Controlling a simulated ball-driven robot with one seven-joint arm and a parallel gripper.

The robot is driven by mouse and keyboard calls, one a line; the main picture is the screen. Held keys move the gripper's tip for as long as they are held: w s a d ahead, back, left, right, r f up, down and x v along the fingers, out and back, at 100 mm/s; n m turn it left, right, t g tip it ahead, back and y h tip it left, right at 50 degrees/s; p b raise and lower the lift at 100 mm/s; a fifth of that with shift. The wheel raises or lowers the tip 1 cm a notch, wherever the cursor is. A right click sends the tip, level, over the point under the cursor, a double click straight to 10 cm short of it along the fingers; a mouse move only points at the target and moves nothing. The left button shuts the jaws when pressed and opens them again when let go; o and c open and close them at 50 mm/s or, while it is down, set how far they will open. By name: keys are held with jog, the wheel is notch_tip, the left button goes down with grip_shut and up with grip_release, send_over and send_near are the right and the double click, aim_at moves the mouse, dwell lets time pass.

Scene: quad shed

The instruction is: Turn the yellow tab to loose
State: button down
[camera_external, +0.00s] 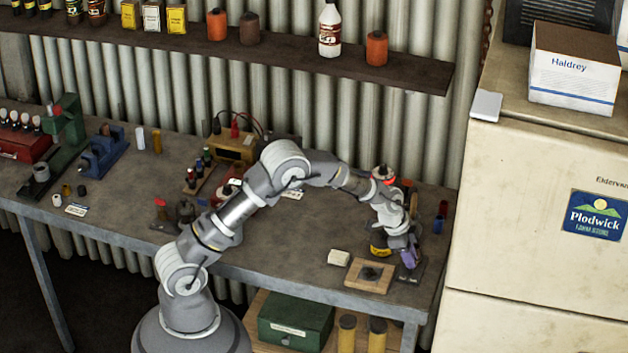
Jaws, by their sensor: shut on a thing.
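My gripper (409,262) is at the right end of the workbench, pointing down over a small dark plate (404,277). A purple part (411,256) shows at its fingertips; I cannot tell whether it is a finger or a held thing. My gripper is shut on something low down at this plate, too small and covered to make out. A rounded yellow and black shape (380,245) shows just left of my gripper, partly behind my wrist. I cannot tell whether it is the yellow tab. No tab position or marking is readable.
A wooden board with a black piece (369,275) lies just left of my gripper, with a pale block (339,257) beside it. Small red and blue items (440,215) stand behind. A cream cabinet (535,200) closes off the right. The bench front left of centre is fairly clear.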

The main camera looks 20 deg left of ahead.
jog(key=n+p, duration=0.1)
jog(key=n+t+p, duration=0.1)
jog(key=n, duration=0.1)
jog(key=n+p, duration=0.1)
jog(key=shift+s+n+t+y, duration=0.25)
jog(key=shift+n+t+y, duration=0.05)
jog(key=shift+t, duration=0.1)
jog(key=n+t+y+p, duration=0.1)
jog(key=n+p, duration=0.2)
jog(key=n, duration=0.1)
jog(key=shift+s+p, duration=0.1)
jog(key=shift+p, duration=0.3)
jog(key=n+t+y+p, duration=0.1)
jog(key=n+p, duration=0.1)
jog(key=n, duration=0.2)
jog(key=shift+d+f, duration=0.1)
jog(key=shift+d+f+n+y+p, duration=0.1)
jog(key=shift+n+y+p, duration=0.7)
jog(key=shift+n, duration=1.5)
jog(key=shift+y, duration=0.3)
jog(key=c, duration=1.2)
grip_release()
jog(key=shift+d, duration=0.1)
